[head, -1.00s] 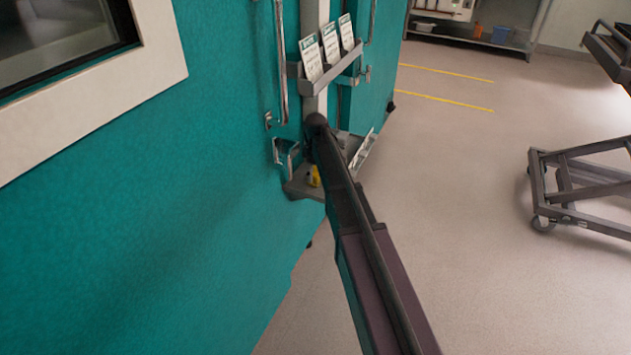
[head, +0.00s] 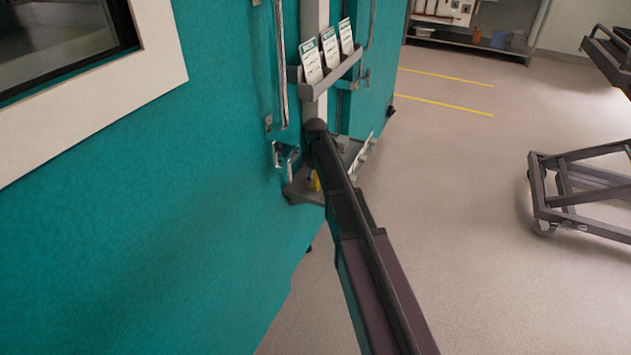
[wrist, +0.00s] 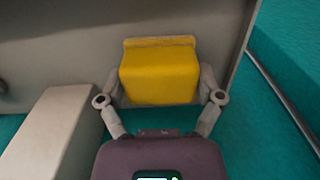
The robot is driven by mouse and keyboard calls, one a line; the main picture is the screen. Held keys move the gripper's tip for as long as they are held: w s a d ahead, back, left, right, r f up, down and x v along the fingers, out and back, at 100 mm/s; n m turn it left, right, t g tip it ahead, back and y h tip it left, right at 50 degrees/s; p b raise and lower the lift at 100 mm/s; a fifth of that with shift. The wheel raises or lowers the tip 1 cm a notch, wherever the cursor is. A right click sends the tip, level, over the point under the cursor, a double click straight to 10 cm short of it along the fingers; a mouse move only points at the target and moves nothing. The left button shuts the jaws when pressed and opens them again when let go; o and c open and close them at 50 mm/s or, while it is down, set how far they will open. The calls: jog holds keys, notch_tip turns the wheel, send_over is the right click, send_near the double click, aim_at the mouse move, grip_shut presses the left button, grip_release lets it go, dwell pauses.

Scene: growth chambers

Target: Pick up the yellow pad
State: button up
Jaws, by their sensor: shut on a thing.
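The yellow pad (wrist: 160,75) is a small block with a narrow lip along its far edge. In the wrist view it sits between the two fingers of my gripper (wrist: 160,90), which is shut on it from left and right. Behind it in that view is a grey surface (wrist: 55,55); I cannot tell whether the pad touches it. In the head view only a small part of the yellow pad (head: 315,182) shows beside my arm, at the low grey shelf (head: 300,193). My arm hides the gripper there.
A teal chamber wall (head: 190,220) fills the left. A rack of white cards (head: 328,55) hangs above the shelf, near metal door handles (head: 280,65). A pale block (wrist: 50,130) is left of my gripper. A cart (head: 575,190) stands right; the floor between is clear.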

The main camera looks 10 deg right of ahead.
jog(key=shift+r, duration=0.1)
notch_tip(320, 180, up, 4)
jog(key=p, duration=0.4)
jog(key=s, duration=1.8)
jog(key=shift+f, duration=0.35)
jog(key=shift+c, duration=0.6)
jog(key=o, duration=0.6)
jog(key=c, duration=0.3)
notch_tip(320, 180, up, 22)
jog(key=p, duration=2.2)
jog(key=shift+r, duration=0.15)
jog(key=shift+c, duration=0.3)
jog(key=shift+s, duration=0.2)
